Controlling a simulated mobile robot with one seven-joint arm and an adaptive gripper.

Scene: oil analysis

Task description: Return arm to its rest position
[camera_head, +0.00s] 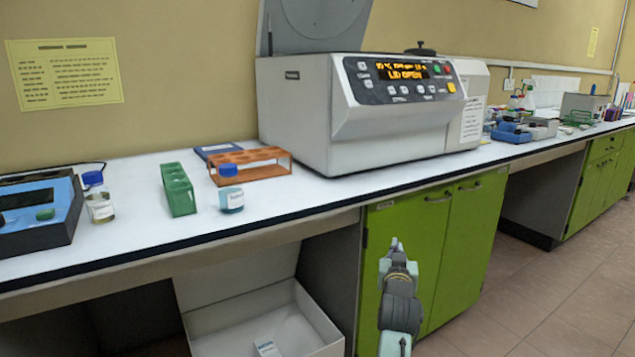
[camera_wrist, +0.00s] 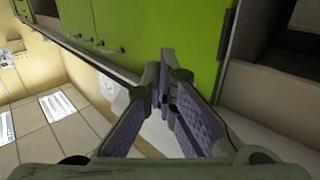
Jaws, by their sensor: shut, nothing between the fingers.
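My gripper (camera_head: 397,246) is in front of the green cabinet doors (camera_head: 416,230), below the bench edge, pointing up in the head view. In the wrist view my gripper (camera_wrist: 166,72) has its two fingers together with nothing between them. The cabinet doors (camera_wrist: 150,35) fill the top of that view, and the gap between them and the fingers cannot be judged exactly. My gripper touches no bench item in view.
The white bench (camera_head: 140,228) holds a centrifuge (camera_head: 300,110) with its lid open, an orange rack (camera_head: 262,168), a green rack (camera_head: 178,190) and two blue-capped bottles (camera_head: 100,203) (camera_head: 231,194). A white open box (camera_head: 215,318) stands under the bench. The floor (camera_head: 540,300) is clear at right.

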